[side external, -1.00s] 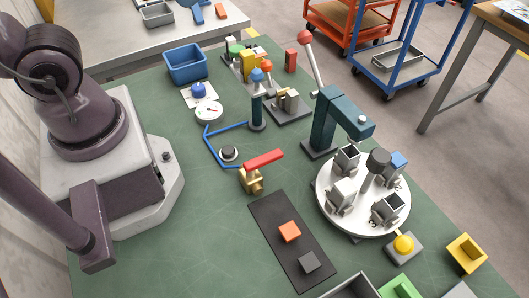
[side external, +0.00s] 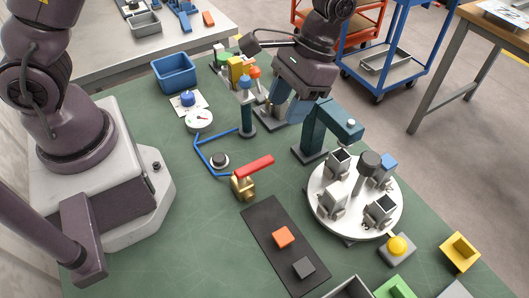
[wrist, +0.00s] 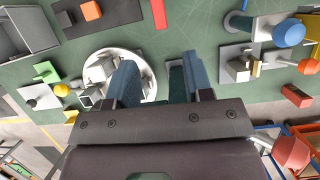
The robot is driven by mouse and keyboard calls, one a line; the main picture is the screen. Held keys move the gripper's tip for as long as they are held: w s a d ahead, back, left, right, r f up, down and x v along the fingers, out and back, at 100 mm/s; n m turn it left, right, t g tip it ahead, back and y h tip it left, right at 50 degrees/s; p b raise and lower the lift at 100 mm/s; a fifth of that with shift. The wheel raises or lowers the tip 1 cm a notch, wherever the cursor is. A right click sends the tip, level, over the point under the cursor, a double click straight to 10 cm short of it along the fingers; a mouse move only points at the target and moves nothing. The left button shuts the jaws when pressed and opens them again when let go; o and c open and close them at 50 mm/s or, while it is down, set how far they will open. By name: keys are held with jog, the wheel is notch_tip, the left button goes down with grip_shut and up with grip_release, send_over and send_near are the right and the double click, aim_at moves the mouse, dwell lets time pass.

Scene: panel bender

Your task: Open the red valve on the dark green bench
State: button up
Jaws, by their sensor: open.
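The valve has a brass body (side external: 243,188) and a red lever handle (side external: 255,166), which points up and to the right in the side view. A blue pipe (side external: 205,160) runs up to the valve's left side. In the wrist view the red handle (wrist: 159,13) shows at the top edge, partly cut off. My gripper (side external: 286,108) is open and empty, with blue fingers, above the back of the bench, behind and right of the valve and apart from it. In the wrist view my gripper (wrist: 160,70) has its fingers spread, with nothing between them but the scene below.
The dark green bench (side external: 120,262) also holds a teal press (side external: 318,130) and a white turntable (side external: 355,222) right of the valve. A dark mat (side external: 262,222) with orange and dark blocks lies in front. A gauge (side external: 199,119) and blue bin (side external: 174,72) stand behind left.

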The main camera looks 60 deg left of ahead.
aim_at(262, 161)
jog(key=x, duration=1.2)
jog(key=shift+s, duration=0.15)
jog(key=shift+c, duration=0.5)
grip_shut()
